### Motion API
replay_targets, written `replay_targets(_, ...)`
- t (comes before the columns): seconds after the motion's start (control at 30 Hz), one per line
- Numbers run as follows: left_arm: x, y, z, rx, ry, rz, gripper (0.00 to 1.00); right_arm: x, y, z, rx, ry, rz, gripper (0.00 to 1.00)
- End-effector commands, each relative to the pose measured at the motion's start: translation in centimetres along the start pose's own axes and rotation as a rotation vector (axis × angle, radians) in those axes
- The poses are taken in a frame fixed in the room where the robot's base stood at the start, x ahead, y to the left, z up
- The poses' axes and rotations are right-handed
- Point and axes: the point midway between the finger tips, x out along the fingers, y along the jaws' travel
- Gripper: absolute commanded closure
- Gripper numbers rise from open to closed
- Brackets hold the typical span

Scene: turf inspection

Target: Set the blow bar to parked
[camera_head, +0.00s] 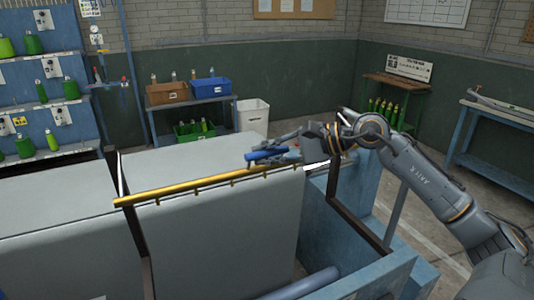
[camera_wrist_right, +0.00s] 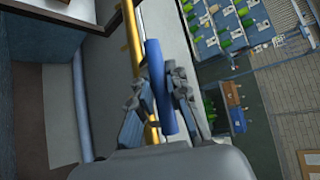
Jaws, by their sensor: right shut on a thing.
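The blow bar is a long yellow bar (camera_head: 200,186) with small nozzles along its underside. It lies across the pale grey turf sheet, held between dark upright arms. A blue handle (camera_head: 262,155) sits beside the bar near its right end. My right gripper (camera_head: 280,150) is shut on this blue handle. In the right wrist view the handle (camera_wrist_right: 157,75) lies between the two fingers, and the yellow bar (camera_wrist_right: 132,35) runs close alongside it. The fingers partly hide the bar there. My left gripper is not in view.
The blue machine frame (camera_head: 345,215) stands under and right of the bar. A blue rack with green bottles (camera_head: 40,90) is at the left. A bench with brown and blue bins (camera_head: 210,88) and a white bin (camera_head: 253,115) are behind. A blue table (camera_head: 500,115) is at the right.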

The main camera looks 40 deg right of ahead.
Motion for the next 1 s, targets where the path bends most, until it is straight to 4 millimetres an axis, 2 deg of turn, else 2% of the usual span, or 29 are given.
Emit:
replay_targets(0.03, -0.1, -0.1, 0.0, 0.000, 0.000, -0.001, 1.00, -0.3, -0.8, 0.0, -0.006, 0.003, -0.019, 1.00)
replay_targets(0.17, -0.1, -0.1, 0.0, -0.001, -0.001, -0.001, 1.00, -0.3, -0.8, 0.0, -0.007, 0.003, -0.021, 1.00)
replay_targets(0.2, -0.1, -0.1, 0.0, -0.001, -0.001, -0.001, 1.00, -0.3, -0.8, 0.0, -0.007, 0.004, -0.021, 0.80)
replay_targets(0.3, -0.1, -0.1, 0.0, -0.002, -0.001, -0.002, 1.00, -0.3, -0.8, 0.0, -0.006, 0.003, -0.020, 0.61)
replay_targets(0.6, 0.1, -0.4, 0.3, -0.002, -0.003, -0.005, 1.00, -0.2, -0.5, 0.0, -0.004, 0.002, -0.012, 0.61)
replay_targets(0.73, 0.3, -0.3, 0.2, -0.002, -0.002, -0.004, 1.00, -0.8, -0.4, 0.0, -0.003, 0.000, -0.012, 0.61)
replay_targets(0.87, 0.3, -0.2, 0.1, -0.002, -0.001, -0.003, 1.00, -2.4, -0.4, 0.0, -0.002, 0.001, -0.013, 0.61)
replay_targets(1.0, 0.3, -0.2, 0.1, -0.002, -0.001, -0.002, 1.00, -5.2, -0.4, 0.0, -0.002, 0.001, -0.016, 0.61)
